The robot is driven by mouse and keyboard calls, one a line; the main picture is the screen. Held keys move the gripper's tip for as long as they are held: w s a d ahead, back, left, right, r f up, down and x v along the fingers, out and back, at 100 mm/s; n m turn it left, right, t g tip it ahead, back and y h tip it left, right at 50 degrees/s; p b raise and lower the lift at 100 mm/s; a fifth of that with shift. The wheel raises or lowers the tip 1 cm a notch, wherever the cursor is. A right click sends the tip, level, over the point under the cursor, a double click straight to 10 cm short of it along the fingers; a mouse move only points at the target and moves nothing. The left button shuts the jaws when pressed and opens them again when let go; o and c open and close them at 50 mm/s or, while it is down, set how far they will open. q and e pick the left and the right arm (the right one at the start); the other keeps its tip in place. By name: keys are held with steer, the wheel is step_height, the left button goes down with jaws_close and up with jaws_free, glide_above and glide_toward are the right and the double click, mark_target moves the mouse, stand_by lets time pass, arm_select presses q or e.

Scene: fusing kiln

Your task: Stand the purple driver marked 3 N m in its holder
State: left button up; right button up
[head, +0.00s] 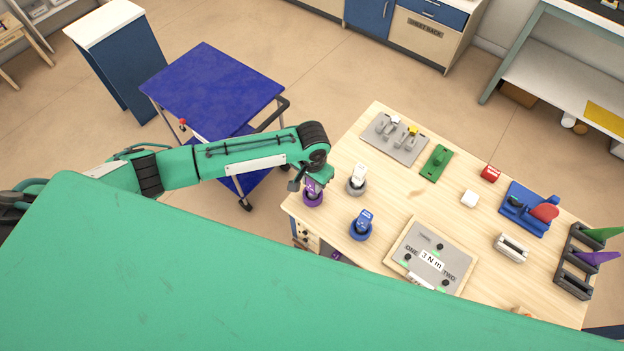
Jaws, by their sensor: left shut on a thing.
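The purple driver (313,185) is upright at the near left corner of the wooden table. My left gripper (308,179) is shut on its upper part, which the gripper partly hides. The purple round holder (313,200) is directly below, and the driver's lower end meets or overlaps it in the head view. I cannot tell whether the driver is fully seated. A plate (432,258) on the table bears a "3 N m" label and the words ONE and TWO. My right gripper is not in view.
A white driver (359,172) in a grey holder and a blue driver (363,217) in a blue holder stand close right of my gripper. A clamp plate (383,145), green block (437,161) and dark rack (572,278) are farther off. A blue cart (212,85) stands left of the table.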

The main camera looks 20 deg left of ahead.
arm_select(q)
steer(key=shift+f, duration=0.35)
steer(key=o, duration=1.2)
steer(key=shift+c, duration=0.2)
step_height(320, 180, up, 13)
steer(key=b, duration=0.4)
steer(key=shift+f, duration=0.15)
steer(key=shift+r, duration=0.55)
